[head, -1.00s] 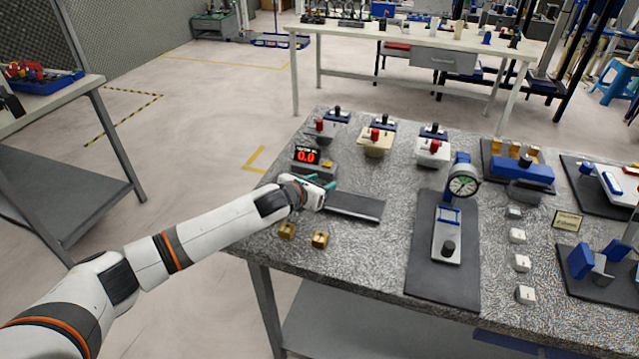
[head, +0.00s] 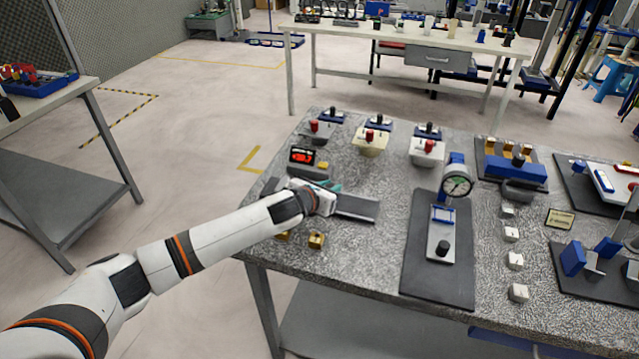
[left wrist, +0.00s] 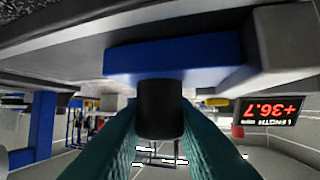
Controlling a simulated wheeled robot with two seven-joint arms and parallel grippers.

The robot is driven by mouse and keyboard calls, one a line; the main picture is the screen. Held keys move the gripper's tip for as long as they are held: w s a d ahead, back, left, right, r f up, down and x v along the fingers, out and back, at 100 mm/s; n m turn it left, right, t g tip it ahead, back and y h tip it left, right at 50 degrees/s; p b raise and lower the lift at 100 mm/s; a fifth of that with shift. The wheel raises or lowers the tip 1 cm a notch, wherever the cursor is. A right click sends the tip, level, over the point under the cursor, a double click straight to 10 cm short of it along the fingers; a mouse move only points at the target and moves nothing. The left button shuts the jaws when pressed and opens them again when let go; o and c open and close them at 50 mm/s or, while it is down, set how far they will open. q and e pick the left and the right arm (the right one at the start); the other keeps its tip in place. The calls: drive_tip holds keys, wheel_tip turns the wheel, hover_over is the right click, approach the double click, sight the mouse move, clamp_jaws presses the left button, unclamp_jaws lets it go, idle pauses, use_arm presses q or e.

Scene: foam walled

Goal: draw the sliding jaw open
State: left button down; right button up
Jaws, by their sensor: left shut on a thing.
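The sliding jaw shows in the left wrist view as a blue block (left wrist: 172,60) with a black knob (left wrist: 160,102). My left gripper (left wrist: 160,128) has its teal fingers shut on this knob from both sides. In the head view my left gripper (head: 331,189) is over the dark grey rail (head: 357,208) of the measuring device and hides the jaw. The red display (head: 303,156) stands behind it; in the left wrist view the display (left wrist: 271,110) appears upside down and reads +36.7. My right gripper is not in view.
Brass blocks (head: 316,240) lie in front of the rail near the table edge. A dial gauge stand (head: 441,240) on a black mat is to the right. Clamps with red knobs (head: 370,138) stand behind. Bare speckled tabletop lies between the rail and the mat.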

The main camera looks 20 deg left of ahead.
use_arm(q)
drive_tip(key=c, duration=1.2)
unclamp_jaws()
drive_tip(key=shift+c, duration=0.2)
drive_tip(key=shift+a, duration=0.1)
drive_tip(key=v, duration=1.2)
drive_tip(key=shift+f, duration=0.1)
drive_tip(key=shift+s, duration=0.1)
